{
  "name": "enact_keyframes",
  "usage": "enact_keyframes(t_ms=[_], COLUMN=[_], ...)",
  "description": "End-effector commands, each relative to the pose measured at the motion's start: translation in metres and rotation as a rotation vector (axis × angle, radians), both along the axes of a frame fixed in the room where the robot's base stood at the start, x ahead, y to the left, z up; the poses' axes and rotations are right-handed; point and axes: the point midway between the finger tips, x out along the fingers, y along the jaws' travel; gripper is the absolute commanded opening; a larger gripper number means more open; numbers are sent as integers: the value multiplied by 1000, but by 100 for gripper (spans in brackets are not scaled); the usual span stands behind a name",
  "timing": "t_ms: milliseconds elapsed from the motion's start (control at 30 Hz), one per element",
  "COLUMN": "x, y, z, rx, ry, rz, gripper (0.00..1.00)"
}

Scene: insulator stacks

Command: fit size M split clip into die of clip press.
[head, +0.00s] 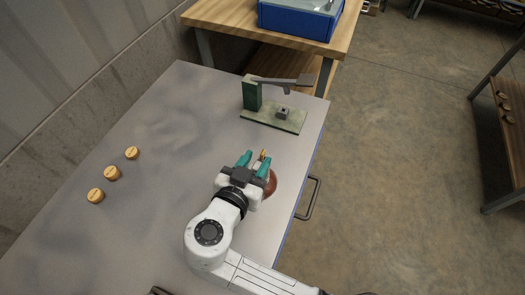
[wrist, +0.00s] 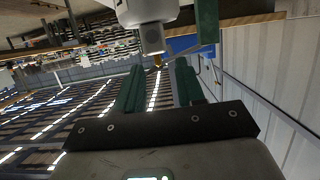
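My gripper (head: 254,157), with teal fingers, is over the table in the head view, and its fingers stand apart. A small brass-coloured piece (head: 263,154) shows by the right fingertip. The clip press (head: 252,95) stands beyond the gripper, with a green column, a grey lever (head: 285,81) and a pale green base (head: 272,119). A small grey block, perhaps the die (head: 283,113), sits on the base.
A reddish-brown rounded thing (head: 271,183) is partly hidden beside my gripper. Three round wooden pieces (head: 112,173) lie on the left of the grey table (head: 165,115). A wooden bench (head: 225,17) with a blue bin (head: 298,20) stands behind. The table's middle is clear.

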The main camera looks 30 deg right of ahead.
Motion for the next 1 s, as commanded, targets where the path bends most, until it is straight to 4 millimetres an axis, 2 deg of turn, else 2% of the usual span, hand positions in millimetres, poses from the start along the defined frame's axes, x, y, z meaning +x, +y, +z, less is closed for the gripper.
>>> enact_keyframes(t_ms=[300, 600, 1000], x=[22, 25, 25], y=[-33, -36, -36], z=[-12, -14, -14], rx=[-1, 0, 0], ry=[3, 2, 2], rz=[-2, -1, -1], gripper=[38, 38, 0])
